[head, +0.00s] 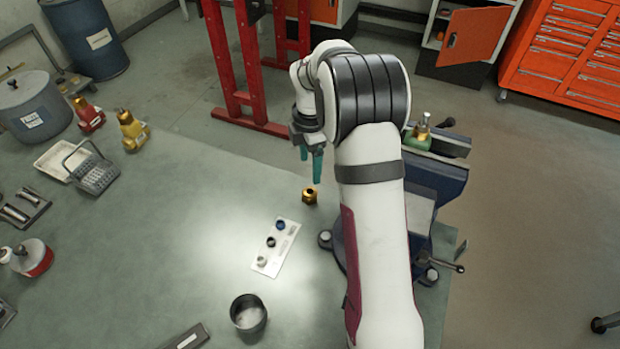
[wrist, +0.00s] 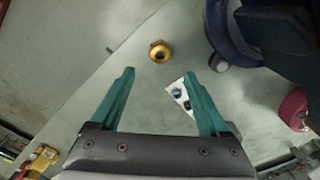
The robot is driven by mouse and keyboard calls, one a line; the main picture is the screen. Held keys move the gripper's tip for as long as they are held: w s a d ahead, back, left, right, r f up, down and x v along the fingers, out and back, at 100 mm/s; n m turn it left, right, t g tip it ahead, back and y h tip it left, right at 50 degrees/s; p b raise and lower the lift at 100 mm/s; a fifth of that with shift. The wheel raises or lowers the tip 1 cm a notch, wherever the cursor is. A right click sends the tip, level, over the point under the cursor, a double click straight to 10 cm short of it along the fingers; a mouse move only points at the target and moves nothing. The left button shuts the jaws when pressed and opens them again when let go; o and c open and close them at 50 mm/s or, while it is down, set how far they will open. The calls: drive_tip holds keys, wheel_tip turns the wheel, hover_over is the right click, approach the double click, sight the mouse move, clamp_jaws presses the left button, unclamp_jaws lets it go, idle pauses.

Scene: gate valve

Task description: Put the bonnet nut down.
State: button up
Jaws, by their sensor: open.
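The bonnet nut (head: 310,196) is a small brass hex nut with a round opening. It rests on the grey-green bench top, near the bench's back edge. It also shows in the wrist view (wrist: 159,51), beyond the fingertips. My gripper (head: 311,168) has teal fingers and hangs above and just behind the nut in the head view. In the wrist view my gripper (wrist: 170,78) is open, with nothing between its fingers, and apart from the nut. The green valve body (head: 418,138) with a brass top sits in the vise, partly hidden by my arm.
A white card (head: 275,247) with several small rings lies in front of the nut. A dark round cup (head: 248,314) stands nearer. The blue vise (head: 437,170) is at right, partly behind my arm. The bench left of the nut (head: 200,215) is clear.

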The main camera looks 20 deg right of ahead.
drive_tip(key=s+a+r+m, duration=0.4)
drive_tip(key=s+r+m, duration=0.2)
drive_tip(key=s, duration=0.1)
drive_tip(key=s+a+r+m, duration=0.4)
drive_tip(key=s+r+m, duration=0.1)
drive_tip(key=s, duration=0.3)
drive_tip(key=s+a+m+y, duration=0.1)
drive_tip(key=s+a+m, duration=0.1)
drive_tip(key=s+m, duration=0.4)
drive_tip(key=s+a+m, duration=0.3)
drive_tip(key=s+m, duration=0.3)
drive_tip(key=s, duration=0.4)
drive_tip(key=shift+s+a+f+m+y, duration=0.2)
drive_tip(key=shift+s+f+m+y, duration=0.1)
drive_tip(key=shift+s+y, duration=0.1)
